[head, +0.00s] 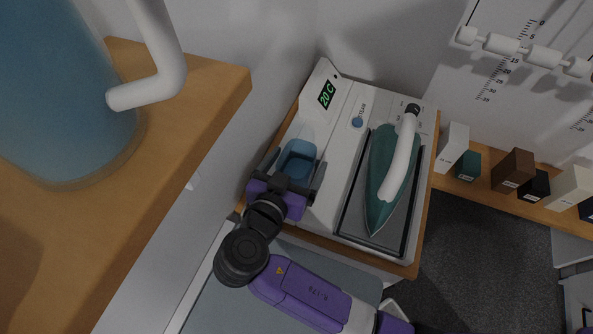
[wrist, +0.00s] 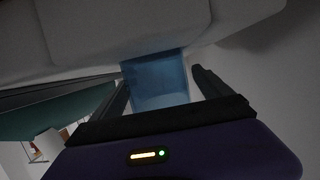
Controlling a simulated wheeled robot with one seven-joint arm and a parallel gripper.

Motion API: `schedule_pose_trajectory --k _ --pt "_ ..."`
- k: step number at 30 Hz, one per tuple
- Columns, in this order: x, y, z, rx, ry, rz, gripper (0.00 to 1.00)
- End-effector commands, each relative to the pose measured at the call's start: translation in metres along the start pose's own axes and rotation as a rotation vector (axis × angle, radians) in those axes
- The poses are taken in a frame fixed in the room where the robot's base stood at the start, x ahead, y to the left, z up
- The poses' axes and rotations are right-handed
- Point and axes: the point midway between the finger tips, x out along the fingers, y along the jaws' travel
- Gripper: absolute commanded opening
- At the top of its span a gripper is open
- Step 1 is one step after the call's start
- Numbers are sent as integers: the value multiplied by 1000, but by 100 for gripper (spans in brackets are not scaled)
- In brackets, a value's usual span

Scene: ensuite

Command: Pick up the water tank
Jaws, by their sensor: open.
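The water tank (head: 299,150) is a small translucent blue box at the left part of the white ironing station (head: 338,130). It also shows in the wrist view (wrist: 157,76), with its far end against the pale station body. My gripper (head: 293,170) is open, with one dark finger on each side of the tank. In the wrist view, my gripper (wrist: 161,82) has the tank between its fingers, with a visible gap at the right finger; contact at the left finger is hard to tell. The tank's near end is hidden behind my gripper.
A green iron (head: 382,187) with a white handle rests on the station, right of the tank. A large blue jug (head: 60,90) stands on a wooden shelf (head: 190,92) at the left. Several small boxes, including a brown box (head: 513,170), line a ledge at right.

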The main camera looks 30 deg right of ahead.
Motion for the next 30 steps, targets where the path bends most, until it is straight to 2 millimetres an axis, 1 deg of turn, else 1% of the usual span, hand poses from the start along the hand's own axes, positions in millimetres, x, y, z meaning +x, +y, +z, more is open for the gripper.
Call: schedule_pose_trajectory --k 5,6,11,12,14,15,17,18,30 --pt "0 0 0 0 0 0 89" --pt "0 0 0 0 0 0 87" --pt "0 0 0 0 0 0 55" --pt "0 0 0 0 0 0 48" --pt "0 0 0 0 0 0 36" --pt "0 0 0 0 0 0 28" --pt "0 0 0 0 0 0 16" --pt "0 0 0 1 0 0 13" --pt "-1 0 -3 2 0 -1 13"
